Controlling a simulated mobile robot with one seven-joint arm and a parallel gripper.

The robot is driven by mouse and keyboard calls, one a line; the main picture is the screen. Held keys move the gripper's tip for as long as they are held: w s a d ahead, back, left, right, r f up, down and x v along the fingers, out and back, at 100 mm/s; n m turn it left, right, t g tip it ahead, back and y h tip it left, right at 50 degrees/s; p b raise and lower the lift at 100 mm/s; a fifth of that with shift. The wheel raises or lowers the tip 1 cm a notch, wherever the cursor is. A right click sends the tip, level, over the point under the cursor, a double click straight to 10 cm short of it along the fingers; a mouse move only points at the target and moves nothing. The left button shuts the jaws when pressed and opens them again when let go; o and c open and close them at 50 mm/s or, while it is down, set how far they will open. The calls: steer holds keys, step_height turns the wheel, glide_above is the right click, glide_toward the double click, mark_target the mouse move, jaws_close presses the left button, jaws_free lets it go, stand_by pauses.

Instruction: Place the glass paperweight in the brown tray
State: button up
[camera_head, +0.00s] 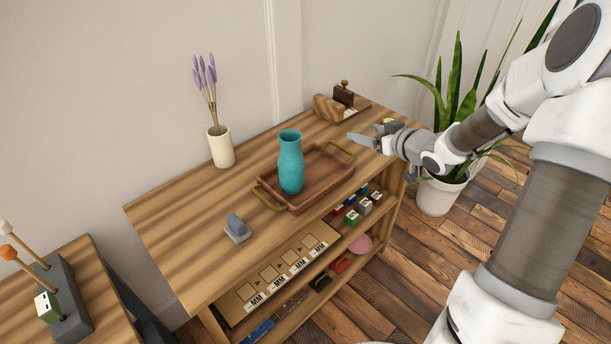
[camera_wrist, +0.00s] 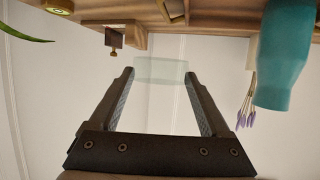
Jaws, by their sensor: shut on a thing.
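The glass paperweight (camera_wrist: 160,71) is a pale, see-through block held between the fingertips in the wrist view. My gripper (camera_wrist: 160,76) is shut on it, and in the head view my gripper (camera_head: 362,138) is above the right end of the shelf top. I cannot make out the paperweight clearly in the head view. The brown tray (camera_head: 325,165), with two brass-coloured handles, lies on the shelf top, to the left of my gripper. A teal vase (camera_head: 290,163) stands upright in the tray, toward its left part, and shows in the wrist view (camera_wrist: 284,55).
The tray's right part is clear. A wooden block with a dark knobbed piece (camera_head: 343,95) stands behind the tray. A cream vase with purple flowers (camera_head: 221,147) and a grey object (camera_head: 236,229) are on the shelf's left part. A potted plant (camera_head: 437,194) stands at right.

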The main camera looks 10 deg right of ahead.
steer(key=b, duration=0.5)
glide_above(322, 172)
step_height(322, 172, down, 7)
steer(key=shift+r, duration=0.15)
steer(key=shift+f+b, duration=0.75)
steer(key=shift+f, duration=1.2)
steer(key=shift+f, duration=0.25)
steer(key=o, duration=1.3)
steer(key=shift+r, duration=0.15)
